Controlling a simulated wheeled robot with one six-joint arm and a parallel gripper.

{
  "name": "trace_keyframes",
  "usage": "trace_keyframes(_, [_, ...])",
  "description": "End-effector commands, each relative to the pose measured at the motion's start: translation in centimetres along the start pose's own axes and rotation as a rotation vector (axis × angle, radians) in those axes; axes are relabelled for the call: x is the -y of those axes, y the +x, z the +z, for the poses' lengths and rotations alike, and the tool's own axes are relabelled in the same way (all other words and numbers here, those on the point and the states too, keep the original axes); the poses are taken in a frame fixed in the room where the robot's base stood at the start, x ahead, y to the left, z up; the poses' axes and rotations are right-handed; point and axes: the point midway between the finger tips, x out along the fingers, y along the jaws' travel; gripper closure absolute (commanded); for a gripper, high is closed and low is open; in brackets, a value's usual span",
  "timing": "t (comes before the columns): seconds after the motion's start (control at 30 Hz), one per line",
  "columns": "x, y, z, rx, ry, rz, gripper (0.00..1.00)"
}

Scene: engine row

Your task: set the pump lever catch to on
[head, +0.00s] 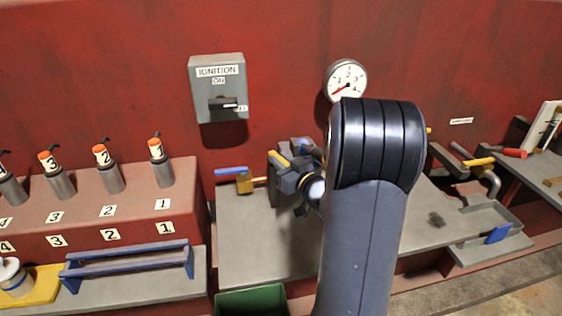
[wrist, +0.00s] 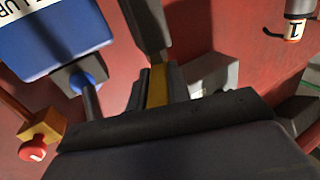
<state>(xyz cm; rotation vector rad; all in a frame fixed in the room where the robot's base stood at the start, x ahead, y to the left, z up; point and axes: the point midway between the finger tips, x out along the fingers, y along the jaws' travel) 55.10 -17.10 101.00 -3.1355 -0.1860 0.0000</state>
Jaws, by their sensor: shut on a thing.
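My gripper (head: 281,166) is at the wall end of the grey bench, left of my arm. In the wrist view its jaws (wrist: 157,88) are shut on a narrow brass-yellow piece (wrist: 157,78), which may be the pump lever catch. A bit of yellow also shows at the jaws in the head view. A dark bar (wrist: 146,25) stands just beyond the piece. My jaws and wrist hide most of the piece, and I cannot read its setting. A blue part with a partly cut-off label (wrist: 55,35) is at upper left in the wrist view.
A brass block (head: 245,183) is just left of my gripper, with a red knob (wrist: 33,151) in the wrist view. The ignition box (head: 205,95) and a gauge (head: 346,80) are on the red wall. Numbered cylinders (head: 162,170) stand left. A green bin (head: 250,301) is below.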

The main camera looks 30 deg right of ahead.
Motion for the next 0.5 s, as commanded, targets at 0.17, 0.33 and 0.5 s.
trace_keyframes(0.17, [-0.02,0.10,-0.35,-0.007,-0.003,0.000,0.80])
trace_keyframes(0.33, [-0.01,0.07,-0.23,-0.004,-0.002,0.001,0.66])
trace_keyframes(0.5, [-0.01,0.03,-0.12,-0.002,-0.001,0.002,0.60])
